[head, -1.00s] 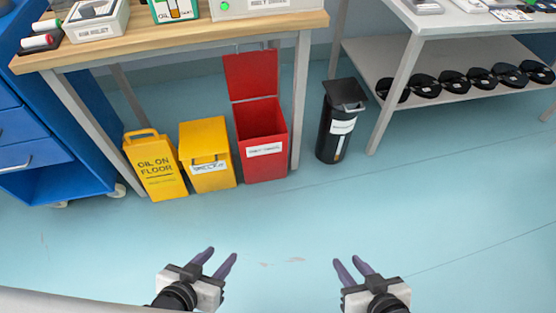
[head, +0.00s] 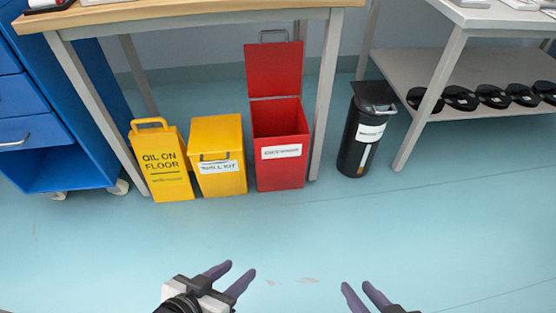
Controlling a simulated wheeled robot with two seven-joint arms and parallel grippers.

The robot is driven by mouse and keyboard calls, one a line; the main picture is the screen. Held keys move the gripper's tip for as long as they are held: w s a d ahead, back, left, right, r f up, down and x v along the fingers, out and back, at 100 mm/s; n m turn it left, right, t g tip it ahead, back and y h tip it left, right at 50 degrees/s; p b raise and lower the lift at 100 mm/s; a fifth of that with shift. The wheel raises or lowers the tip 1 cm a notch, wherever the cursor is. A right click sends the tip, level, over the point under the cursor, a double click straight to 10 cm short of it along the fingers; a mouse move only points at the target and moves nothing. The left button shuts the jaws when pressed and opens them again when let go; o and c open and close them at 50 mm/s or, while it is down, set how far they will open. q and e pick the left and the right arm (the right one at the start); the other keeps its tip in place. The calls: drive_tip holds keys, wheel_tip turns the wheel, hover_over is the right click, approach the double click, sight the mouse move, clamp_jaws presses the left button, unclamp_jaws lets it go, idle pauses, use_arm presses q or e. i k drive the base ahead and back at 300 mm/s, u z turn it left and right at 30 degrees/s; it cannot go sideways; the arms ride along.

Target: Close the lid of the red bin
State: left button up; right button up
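The red bin (head: 280,172) stands on the floor under the wooden-topped table, with a white label on its front. Its red lid (head: 274,70) is open and stands up behind the bin, with a grey handle at its top edge. The dark inside of the bin shows. My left gripper (head: 230,278) is open and empty, low in the view and well in front of the bins. My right gripper (head: 359,292) is open and empty at the bottom edge, to the right. Neither gripper touches the bin or its lid.
A yellow bin (head: 220,178) stands left of the red bin, beside a yellow floor sign (head: 160,175). A black bin (head: 358,148) stands right of the table leg (head: 326,95). The wooden tabletop (head: 200,16) overhangs the lid area. The blue floor (head: 300,235) in front is clear.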

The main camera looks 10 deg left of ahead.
sight(273, 68)
drive_tip(key=k, duration=0.4)
drive_tip(key=u, duration=0.7)
drive_tip(key=i, duration=1.8)
drive_tip(key=z, duration=0.85)
